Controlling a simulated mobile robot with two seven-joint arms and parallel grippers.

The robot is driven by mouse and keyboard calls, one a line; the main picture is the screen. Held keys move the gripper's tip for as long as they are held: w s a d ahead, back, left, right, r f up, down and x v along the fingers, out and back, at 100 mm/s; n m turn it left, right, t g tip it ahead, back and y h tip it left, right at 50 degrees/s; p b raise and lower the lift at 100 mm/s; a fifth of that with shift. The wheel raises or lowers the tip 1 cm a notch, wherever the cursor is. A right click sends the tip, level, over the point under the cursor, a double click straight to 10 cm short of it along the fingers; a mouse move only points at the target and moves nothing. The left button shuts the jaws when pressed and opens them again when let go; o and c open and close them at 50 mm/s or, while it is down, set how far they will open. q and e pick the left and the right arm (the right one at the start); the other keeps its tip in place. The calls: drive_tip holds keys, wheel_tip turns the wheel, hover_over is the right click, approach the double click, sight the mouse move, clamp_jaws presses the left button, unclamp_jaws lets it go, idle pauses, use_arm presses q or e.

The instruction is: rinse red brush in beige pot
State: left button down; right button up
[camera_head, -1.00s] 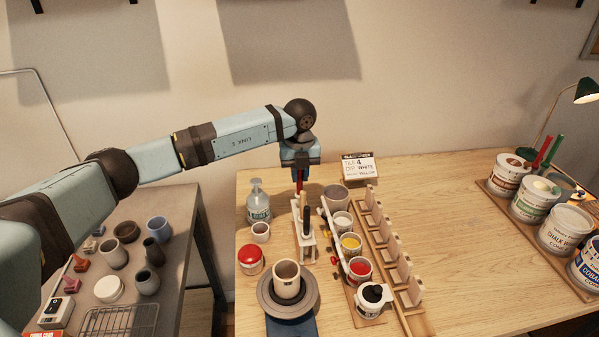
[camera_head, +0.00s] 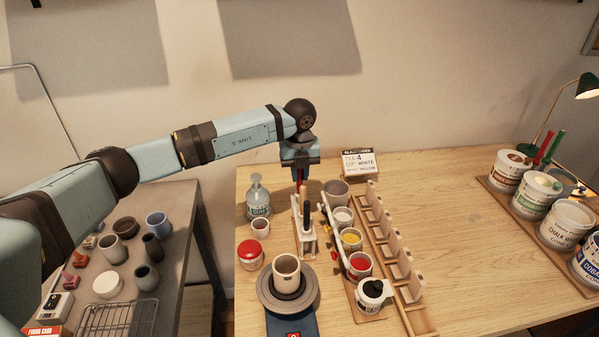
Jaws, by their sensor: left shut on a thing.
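My left gripper (camera_head: 300,179) is shut on the upper end of the red brush (camera_head: 300,187), fingers pointing down. The brush is upright at the back of the small wooden brush stand (camera_head: 308,248); its lower end is hidden, so I cannot tell whether it is still in the stand. A dark-handled brush (camera_head: 306,208) stands in front of it. A beige pot (camera_head: 286,268) stands on the round grey wheel (camera_head: 262,294) in front of the stand, nearer to me. My right gripper is out of view.
A row of glaze cups, with yellow (camera_head: 351,238) and red (camera_head: 360,264), runs right of the stand beside a wooden rack (camera_head: 398,262). The table's right middle is clear.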

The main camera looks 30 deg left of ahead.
use_arm(q)
drive_tip(key=shift+f+b, duration=0.65)
drive_tip(key=shift+f, duration=0.6)
idle(0.7)
drive_tip(key=c, duration=1)
unclamp_jaws()
drive_tip(key=shift+r, duration=0.35)
wheel_tip(320, 180, up, 13)
drive_tip(key=shift+r+b, duration=0.1)
drive_tip(key=shift+b, duration=0.8)
